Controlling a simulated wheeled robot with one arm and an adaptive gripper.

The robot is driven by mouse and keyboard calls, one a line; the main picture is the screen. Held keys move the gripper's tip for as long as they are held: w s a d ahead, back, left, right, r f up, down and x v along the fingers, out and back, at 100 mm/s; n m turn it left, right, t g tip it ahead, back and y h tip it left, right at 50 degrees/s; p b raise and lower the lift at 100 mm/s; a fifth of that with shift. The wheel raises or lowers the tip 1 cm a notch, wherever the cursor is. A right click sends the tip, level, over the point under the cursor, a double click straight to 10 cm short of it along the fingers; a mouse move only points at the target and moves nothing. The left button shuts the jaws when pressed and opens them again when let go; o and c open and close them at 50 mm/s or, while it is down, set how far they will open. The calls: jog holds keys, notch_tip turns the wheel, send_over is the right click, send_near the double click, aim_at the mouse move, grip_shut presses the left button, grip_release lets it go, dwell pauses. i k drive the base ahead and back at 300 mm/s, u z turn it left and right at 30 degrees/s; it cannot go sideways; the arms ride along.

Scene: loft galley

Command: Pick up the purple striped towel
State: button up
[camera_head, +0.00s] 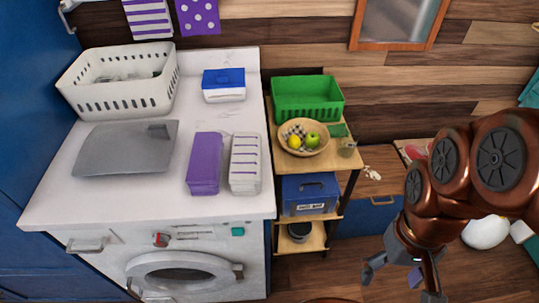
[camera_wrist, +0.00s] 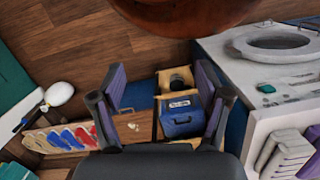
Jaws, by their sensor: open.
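A purple and white striped towel (camera_head: 148,18) hangs at the top left in the head view, beside a purple towel with white dots (camera_head: 198,16). On the white counter lie a folded plain purple cloth (camera_head: 205,163) and a folded whitish cloth with dark stripes (camera_head: 245,165). The striped folded cloth also shows at the lower right of the wrist view (camera_wrist: 289,152). My gripper (camera_head: 402,283) is open and empty at the lower right, well away from all these cloths. In the wrist view, its spread fingers (camera_wrist: 160,98) have nothing between them.
The counter (camera_head: 100,200) over the washer holds a white basket (camera_head: 120,85), a grey lid-like panel (camera_head: 125,148) and a blue-lidded box (camera_head: 223,85). A wooden cart beside it carries a green basket (camera_head: 307,98), a fruit bowl (camera_head: 303,137) and a blue box (camera_head: 310,194).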

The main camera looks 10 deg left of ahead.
aim_at(245, 180)
jog(key=z, duration=2.2)
jog(key=k, duration=1.95)
jog(key=u, duration=2.5)
jog(key=i, duration=0.5)
jog(key=u, duration=0.15)
